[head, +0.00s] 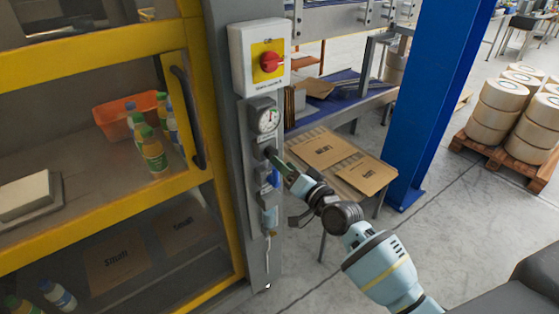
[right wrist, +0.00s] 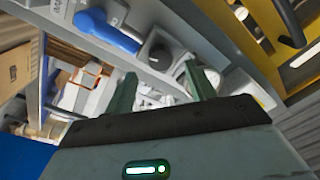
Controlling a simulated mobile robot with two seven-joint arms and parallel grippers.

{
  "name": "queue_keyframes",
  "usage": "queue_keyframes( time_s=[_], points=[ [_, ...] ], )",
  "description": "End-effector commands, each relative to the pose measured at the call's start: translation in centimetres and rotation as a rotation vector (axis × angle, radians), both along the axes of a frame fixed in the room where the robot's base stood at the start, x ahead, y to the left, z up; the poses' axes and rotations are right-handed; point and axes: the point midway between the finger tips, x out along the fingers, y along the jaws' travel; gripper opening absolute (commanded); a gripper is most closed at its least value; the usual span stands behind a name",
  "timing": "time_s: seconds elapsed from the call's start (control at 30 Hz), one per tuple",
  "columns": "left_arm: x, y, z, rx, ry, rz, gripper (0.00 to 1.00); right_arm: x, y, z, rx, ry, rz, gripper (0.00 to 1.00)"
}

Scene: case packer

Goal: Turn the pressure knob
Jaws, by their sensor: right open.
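The pressure knob (right wrist: 160,52) is a dark round knob on the grey post. In the right wrist view it lies ahead of my right gripper (right wrist: 160,77), roughly between the two green fingers and beyond their tips. In the head view the knob (head: 270,151) sits just below the round white pressure gauge (head: 265,121), with my right gripper (head: 279,164) close to it from the lower right. The right gripper is open and nothing shows held in it. Whether a finger touches the knob I cannot tell. My left gripper is not in view.
A red rotary switch (head: 269,62) on a yellow plate is above the gauge. A blue lever (right wrist: 107,32) is beside the knob. The yellow-framed cabinet (head: 217,150) with its dark door handle (head: 188,118) stands left. A blue column (head: 432,110) stands right of the table with flat cartons (head: 322,149).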

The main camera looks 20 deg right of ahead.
Motion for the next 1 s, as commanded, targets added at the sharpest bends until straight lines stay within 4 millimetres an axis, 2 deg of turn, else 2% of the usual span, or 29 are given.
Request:
queue_keyframes(
  time_s=[0.1, 0.3, 0.83, 0.93, 1.0],
  points=[
    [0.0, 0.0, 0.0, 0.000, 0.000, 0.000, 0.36, -1.7, -0.6, -0.2, 0.000, 0.001, -0.001, 0.55],
    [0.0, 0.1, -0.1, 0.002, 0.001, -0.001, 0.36, -3.2, -1.1, -0.3, 0.000, 0.002, 0.000, 0.55],
    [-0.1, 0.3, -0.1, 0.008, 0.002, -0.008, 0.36, -3.5, -1.2, -0.4, -0.001, 0.003, 0.000, 0.55],
    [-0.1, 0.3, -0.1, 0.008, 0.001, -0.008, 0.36, -4.4, -1.0, -2.0, -0.026, 0.024, -0.003, 0.55],
    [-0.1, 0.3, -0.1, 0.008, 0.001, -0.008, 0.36, -5.8, -0.8, -4.2, -0.065, 0.056, -0.006, 0.55]
  ],
)
